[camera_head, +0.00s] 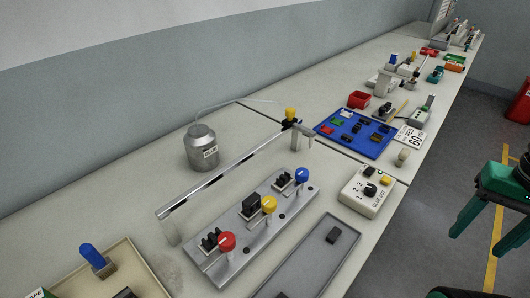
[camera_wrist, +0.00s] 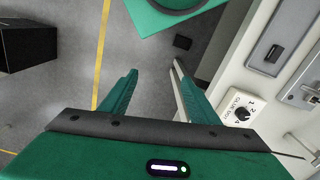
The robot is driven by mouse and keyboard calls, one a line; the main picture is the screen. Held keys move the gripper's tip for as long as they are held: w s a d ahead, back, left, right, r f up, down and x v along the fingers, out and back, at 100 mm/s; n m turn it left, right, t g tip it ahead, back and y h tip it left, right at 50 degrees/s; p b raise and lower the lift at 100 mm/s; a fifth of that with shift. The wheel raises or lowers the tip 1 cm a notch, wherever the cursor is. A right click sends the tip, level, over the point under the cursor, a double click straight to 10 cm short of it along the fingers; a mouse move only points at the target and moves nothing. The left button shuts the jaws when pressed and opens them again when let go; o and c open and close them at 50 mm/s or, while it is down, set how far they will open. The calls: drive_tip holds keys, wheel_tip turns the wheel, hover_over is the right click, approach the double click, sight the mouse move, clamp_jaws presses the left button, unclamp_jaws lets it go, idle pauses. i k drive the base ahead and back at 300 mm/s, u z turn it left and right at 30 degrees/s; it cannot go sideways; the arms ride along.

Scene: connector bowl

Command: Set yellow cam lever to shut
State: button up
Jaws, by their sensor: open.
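A metal plate (camera_head: 237,257) on the bench carries three round knobbed levers: red (camera_head: 227,242), yellow (camera_head: 269,204) and blue (camera_head: 302,175). Each has a black connector block beside it. The yellow lever is in the middle, its knob upright with a pale mark on top; I cannot tell its setting. Another yellow knob (camera_head: 291,113) sits on a black clamp at the far end of the raised metal rail (camera_head: 225,168). My gripper (camera_wrist: 155,70) is open and empty, over the floor beside the bench, well right of the plate in the head view.
A grey tray (camera_head: 338,252) with a dark block lies before the plate. A white dial box (camera_head: 362,193) stands right of it; it also shows in the wrist view (camera_wrist: 234,120). A metal jar (camera_head: 201,148) and blue tray (camera_head: 325,128) are behind.

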sight(269, 203)
drive_tip(key=z, duration=0.3)
drive_tip(key=k, duration=1.3)
drive_tip(key=u, duration=0.4)
drive_tip(key=i, duration=1)
